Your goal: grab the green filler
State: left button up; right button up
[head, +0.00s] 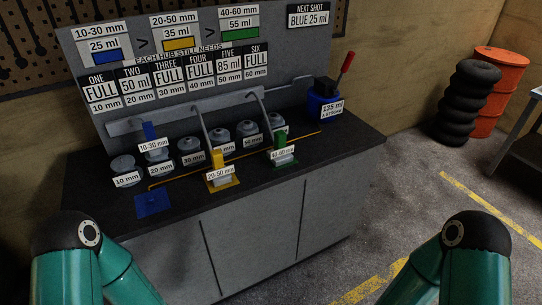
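The green filler (284,157), labelled 40-60 mm, stands upright on the green pad (286,164) on the dark bench top, toward the right of the bench. It is in front of the 50 and 60 mm hubs. Teal links of my two arms show at the bottom left and bottom right corners. Neither gripper shows in this view, so I cannot see their fingers or whether they hold anything. No part of my arms is near the green filler.
The yellow filler (217,162) stands on its pad left of the green one. The blue filler (151,133) is among the hubs, away from the empty blue pad (154,205). A blue pump unit (324,104) with a red lever (346,66) stands right. Thin pipes rise behind.

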aim_at(280, 155)
jog(key=z, duration=0.2)
jog(key=i, duration=1.1)
jog(key=u, duration=2.6)
jog(key=k, duration=1.2)
jog(key=z, duration=0.5)
jog(key=i, duration=0.75)
jog(key=z, duration=0.45)
